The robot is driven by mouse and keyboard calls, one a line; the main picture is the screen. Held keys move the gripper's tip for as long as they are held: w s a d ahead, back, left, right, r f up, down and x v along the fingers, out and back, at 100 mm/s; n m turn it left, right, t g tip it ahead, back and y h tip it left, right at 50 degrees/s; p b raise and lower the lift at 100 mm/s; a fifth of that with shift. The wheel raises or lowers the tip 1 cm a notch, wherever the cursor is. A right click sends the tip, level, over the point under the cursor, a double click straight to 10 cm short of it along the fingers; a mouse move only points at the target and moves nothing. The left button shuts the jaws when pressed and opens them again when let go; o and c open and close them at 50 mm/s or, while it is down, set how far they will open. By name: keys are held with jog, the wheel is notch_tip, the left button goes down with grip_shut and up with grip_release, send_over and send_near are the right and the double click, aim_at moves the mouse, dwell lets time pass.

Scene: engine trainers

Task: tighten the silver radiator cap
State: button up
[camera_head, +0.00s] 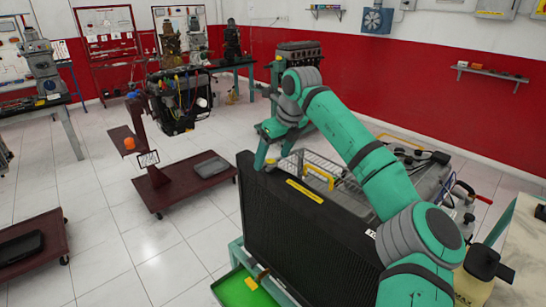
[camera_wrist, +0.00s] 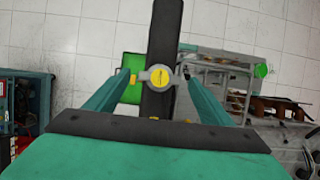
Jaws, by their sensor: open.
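The silver radiator cap (camera_wrist: 147,75), with a yellow centre, sits on top of the dark radiator in the wrist view. The black radiator (camera_head: 310,225) stands upright in front of me in the head view, and its narrow top also shows in the wrist view (camera_wrist: 165,30). My gripper (camera_wrist: 159,74) is open, with one green finger on each side of the cap and a visible gap on both sides. In the head view my gripper (camera_head: 268,163) points down at the radiator's far left top end. There the cap is hidden or too small to make out.
A green tray (camera_head: 240,290) lies low beside the radiator. A wire basket and engine parts stand behind it, with a yellow handle (camera_head: 319,176). A dark red wheeled stand (camera_head: 185,185) is to the left. Tiled floor (camera_head: 110,225) is clear between the stands.

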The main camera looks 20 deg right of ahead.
jog(key=shift+w+a+f, duration=0.1)
jog(key=shift+w+f, duration=0.05)
jog(key=shift+f, duration=0.1)
jog(key=c, duration=1)
jog(key=shift+c, duration=0.2)
